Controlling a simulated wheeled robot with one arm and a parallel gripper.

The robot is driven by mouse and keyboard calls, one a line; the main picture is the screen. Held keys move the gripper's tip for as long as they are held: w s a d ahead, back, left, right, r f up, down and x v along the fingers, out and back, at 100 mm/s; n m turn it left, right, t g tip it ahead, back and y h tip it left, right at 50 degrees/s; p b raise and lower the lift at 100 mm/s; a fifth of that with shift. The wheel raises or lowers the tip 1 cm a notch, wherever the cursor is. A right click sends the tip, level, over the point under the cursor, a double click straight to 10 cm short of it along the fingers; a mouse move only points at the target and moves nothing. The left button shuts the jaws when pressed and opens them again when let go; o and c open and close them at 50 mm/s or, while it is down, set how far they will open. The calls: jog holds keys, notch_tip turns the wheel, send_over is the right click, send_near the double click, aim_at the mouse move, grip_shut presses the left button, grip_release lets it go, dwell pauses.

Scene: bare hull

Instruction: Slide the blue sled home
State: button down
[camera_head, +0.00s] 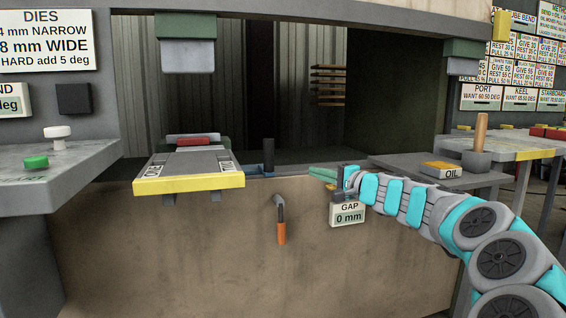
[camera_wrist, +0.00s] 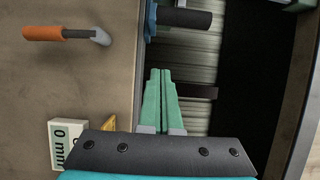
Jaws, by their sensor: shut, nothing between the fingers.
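The blue sled (camera_wrist: 151,20) shows at the top of the wrist view, with a dark upright handle (camera_wrist: 186,18) on it. In the head view the dark handle (camera_head: 268,154) stands at the bench's front edge, right of the yellow-edged tray. My gripper (camera_head: 314,173) is to the right of that handle. Its green fingers (camera_wrist: 160,72) are shut together and empty, pointing toward the sled and apart from it. Most of the sled's body is hidden or cut off.
A gap display (camera_head: 347,214) reading 0 mm hangs on the front panel. An orange-handled lever (camera_head: 281,230) sticks out beside it. A yellow-edged tray (camera_head: 190,183) juts out at left. An oil pad (camera_head: 441,170) lies on the right bench. Grey blocks hang overhead (camera_head: 188,55).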

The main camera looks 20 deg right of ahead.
aim_at(273, 169)
jog(key=w+a+p, duration=0.1)
jog(key=w+a, duration=0.6)
jog(key=shift+w+a, duration=0.15)
jog(key=shift+w, duration=0.1)
dwell(0.6)
jog(key=shift+a, duration=0.1)
jog(key=a+b, duration=0.1)
jog(key=a, duration=0.1)
jog(key=shift+a+f+b, duration=0.15)
jog(key=shift+a+b, duration=0.15)
jog(key=shift+a, duration=0.1)
jog(key=shift+d, duration=0.15)
